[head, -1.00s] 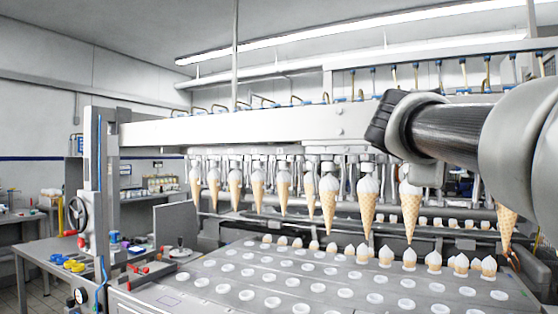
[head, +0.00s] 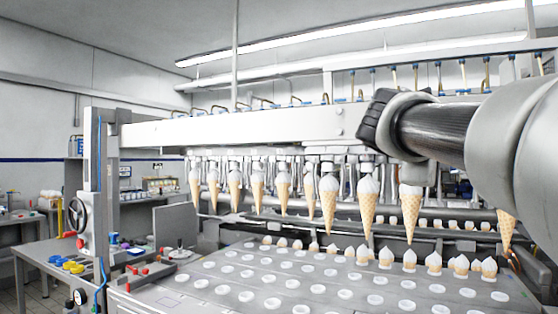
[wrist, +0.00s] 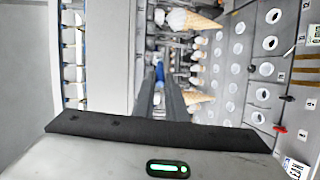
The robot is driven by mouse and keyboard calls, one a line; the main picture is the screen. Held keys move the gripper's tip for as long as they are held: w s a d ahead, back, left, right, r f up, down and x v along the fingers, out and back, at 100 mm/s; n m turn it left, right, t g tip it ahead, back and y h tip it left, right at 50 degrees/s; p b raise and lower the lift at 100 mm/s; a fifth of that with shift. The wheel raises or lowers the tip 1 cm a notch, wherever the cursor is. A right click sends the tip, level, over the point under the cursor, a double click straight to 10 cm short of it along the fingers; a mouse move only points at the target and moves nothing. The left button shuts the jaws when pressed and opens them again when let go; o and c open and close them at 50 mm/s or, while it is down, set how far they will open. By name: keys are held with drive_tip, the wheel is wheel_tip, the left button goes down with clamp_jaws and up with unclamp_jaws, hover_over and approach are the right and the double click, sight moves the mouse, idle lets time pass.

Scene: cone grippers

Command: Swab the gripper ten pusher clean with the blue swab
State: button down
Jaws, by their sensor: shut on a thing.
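In the wrist view my gripper (wrist: 159,88) points into the row of cone grippers, its dark fingers close together. A small blue piece, the blue swab (wrist: 160,72), shows between the fingers; its tip is hard to make out. In the head view my arm comes in from the right in front of the beam, and the fingers are hidden. The cone grippers hang in a row under the white beam (head: 230,132), most holding a wafer cone (head: 411,212) with a white top. I cannot tell which pusher is number ten, nor whether the swab touches it.
Below the row lies a grey plate with round holes (head: 270,285), with several white-topped cones standing along its far side. A steel post (head: 90,190) with a handwheel stands at the left. A side table (head: 45,248) holds yellow and blue items.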

drive_tip(key=shift+s+d, duration=0.35)
drive_tip(key=shift+d, duration=0.3)
drive_tip(key=shift+s+a+b, duration=0.25)
drive_tip(key=shift+s+a, duration=0.3)
drive_tip(key=shift+s, duration=0.3)
drive_tip(key=shift+s+a+b, duration=0.3)
drive_tip(key=shift+s+a, duration=0.2)
drive_tip(key=shift+s, duration=0.3)
drive_tip(key=shift+s+a+b, duration=0.25)
drive_tip(key=shift+s+a, duration=0.3)
drive_tip(key=shift+s, duration=0.4)
drive_tip(key=shift+s+a+b, duration=0.2)
drive_tip(key=shift+s+a, duration=0.2)
drive_tip(key=shift+s, duration=0.2)
drive_tip(key=shift+s+a+b, duration=0.2)
drive_tip(key=shift+s+a, duration=0.2)
drive_tip(key=shift+s, duration=0.2)
